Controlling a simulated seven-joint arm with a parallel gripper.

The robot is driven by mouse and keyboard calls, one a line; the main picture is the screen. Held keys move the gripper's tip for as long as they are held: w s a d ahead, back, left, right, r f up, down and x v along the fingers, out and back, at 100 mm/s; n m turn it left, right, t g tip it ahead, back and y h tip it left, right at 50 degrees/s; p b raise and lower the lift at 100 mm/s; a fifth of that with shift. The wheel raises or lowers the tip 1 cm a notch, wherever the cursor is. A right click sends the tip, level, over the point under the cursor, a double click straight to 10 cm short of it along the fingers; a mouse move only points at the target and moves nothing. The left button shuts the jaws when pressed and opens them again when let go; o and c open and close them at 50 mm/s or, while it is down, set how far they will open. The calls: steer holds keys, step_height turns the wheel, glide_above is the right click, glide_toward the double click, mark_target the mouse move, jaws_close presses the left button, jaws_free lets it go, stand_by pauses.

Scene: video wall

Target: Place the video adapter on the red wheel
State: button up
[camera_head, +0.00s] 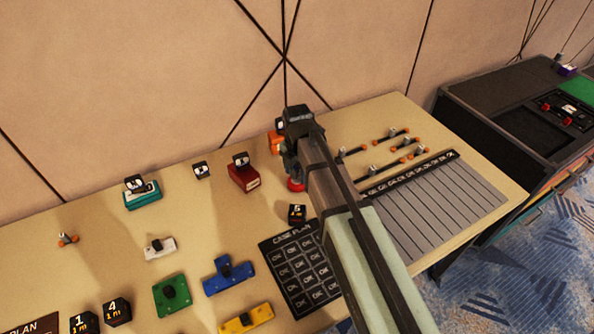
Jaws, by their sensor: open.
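My arm reaches in from the lower right, and my gripper (292,170) points down near the back of the table. It is open. Directly beneath it a red round part (296,185), which looks like the red wheel, shows in part; my arm and gripper hide the rest. I cannot tell whether the gripper touches it. I cannot tell for sure which piece is the video adapter. A small white piece with a black knob (160,247) lies apart at the left-middle of the table.
The tan table (100,235) also holds a teal block (142,199), a red block (244,179), an orange block (274,143), green (172,294), blue (229,275) and yellow (246,318) pieces. A black grid card (283,262) and grey striped panel (440,205) lie near my arm. The wall stands behind.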

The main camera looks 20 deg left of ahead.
steer(key=shift+r, duration=0.15)
step_height(320, 180, up, 12)
stand_by(0.7)
stand_by(0.4)
